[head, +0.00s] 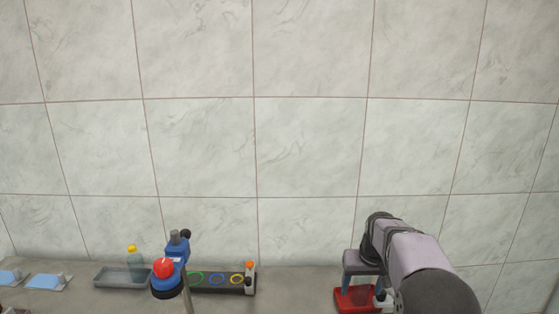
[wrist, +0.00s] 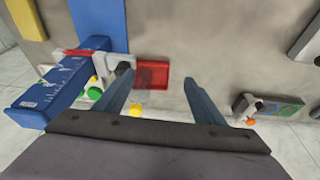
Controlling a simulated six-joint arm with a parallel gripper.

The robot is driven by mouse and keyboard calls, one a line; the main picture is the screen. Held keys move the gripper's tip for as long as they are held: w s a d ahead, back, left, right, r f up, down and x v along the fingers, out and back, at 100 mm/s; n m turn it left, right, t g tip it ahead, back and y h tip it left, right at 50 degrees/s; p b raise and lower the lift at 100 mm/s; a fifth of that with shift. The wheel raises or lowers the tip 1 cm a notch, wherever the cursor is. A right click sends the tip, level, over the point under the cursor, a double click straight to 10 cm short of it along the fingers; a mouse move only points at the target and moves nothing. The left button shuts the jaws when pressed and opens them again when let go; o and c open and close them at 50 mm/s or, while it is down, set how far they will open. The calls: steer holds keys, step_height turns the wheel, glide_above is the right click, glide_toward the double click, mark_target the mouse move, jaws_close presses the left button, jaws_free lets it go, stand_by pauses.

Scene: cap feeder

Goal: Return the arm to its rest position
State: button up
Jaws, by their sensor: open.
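My gripper (head: 365,284) hangs at the right of the head view, pointing down over a red tray (head: 352,299). Its two blue-grey fingers are apart. In the wrist view my gripper (wrist: 158,82) is open with nothing between its fingers, and the red tray (wrist: 153,66) shows beyond the fingertips. My arm comes in from the lower right of the head view and hides part of the bench there. I cannot tell the exact height of the fingers above the tray.
A blue device with a red knob (head: 163,267) stands left of centre. Blue pads (head: 46,281) lie far left.

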steer(key=s+a+f+g, duration=0.1)
steer(key=s+a, duration=0.1)
steer(key=s, duration=0.9)
steer(key=s+a+f+g, duration=0.1)
steer(key=s+a+f, duration=0.1)
steer(key=s, duration=0.9)
steer(key=s+a+f+g, duration=0.1)
steer(key=s+a, duration=0.3)
steer(key=s, duration=0.7)
steer(key=shift+f+n+p, duration=0.3)
steer(key=shift+f+p, duration=0.05)
steer(key=shift+f, duration=0.2)
